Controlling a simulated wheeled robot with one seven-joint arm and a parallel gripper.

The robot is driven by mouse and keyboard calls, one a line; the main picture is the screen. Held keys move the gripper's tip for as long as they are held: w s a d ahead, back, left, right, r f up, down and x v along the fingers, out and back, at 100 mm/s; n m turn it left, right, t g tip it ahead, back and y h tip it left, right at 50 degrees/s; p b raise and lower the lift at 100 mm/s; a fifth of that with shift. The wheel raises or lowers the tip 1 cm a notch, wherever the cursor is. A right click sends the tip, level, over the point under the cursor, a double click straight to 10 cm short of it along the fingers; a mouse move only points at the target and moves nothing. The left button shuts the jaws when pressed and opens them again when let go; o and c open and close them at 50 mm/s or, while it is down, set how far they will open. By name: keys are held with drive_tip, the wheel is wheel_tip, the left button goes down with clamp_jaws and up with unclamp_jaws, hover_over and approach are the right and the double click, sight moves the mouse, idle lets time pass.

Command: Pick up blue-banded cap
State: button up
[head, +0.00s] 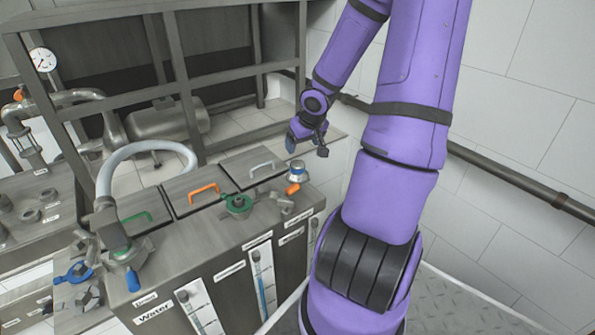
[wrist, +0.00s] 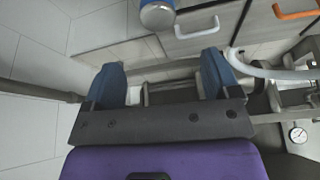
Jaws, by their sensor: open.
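The blue-banded cap (head: 297,171) is a small metallic cylinder with a blue band. It stands at the right end of the steel cabinet top in the head view. In the wrist view the cap (wrist: 157,16) is at the top edge, partly cut off, beyond the fingertips. My gripper (head: 306,147) hangs above the cap in the head view, apart from it. In the wrist view my gripper (wrist: 162,78) shows two blue fingers spread wide with nothing between them.
An orange-handled valve (head: 292,188) sits just below the cap. A lid with a white handle (head: 262,166) and one with an orange handle (head: 204,190) are to the left. A green valve (head: 237,204) is nearby. A metal frame (head: 190,110) stands behind; a wall (head: 520,130) is at right.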

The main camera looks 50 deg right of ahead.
hover_over(298, 162)
drive_tip(key=s+a, duration=0.1)
drive_tip(key=s, duration=0.1)
drive_tip(key=shift+w+a+f, duration=0.1)
drive_tip(key=shift+w+f, duration=0.05)
drive_tip(key=shift+f, duration=2.05)
drive_tip(key=shift+w+f, duration=0.1)
drive_tip(key=shift+f, duration=0.2)
drive_tip(key=shift+s+x, duration=0.1)
drive_tip(key=shift+x, duration=1.2)
drive_tip(key=shift+s+x, duration=0.15)
drive_tip(key=shift+x, duration=1.2)
drive_tip(key=c, duration=1.2)
drive_tip(key=shift+r, duration=0.1)
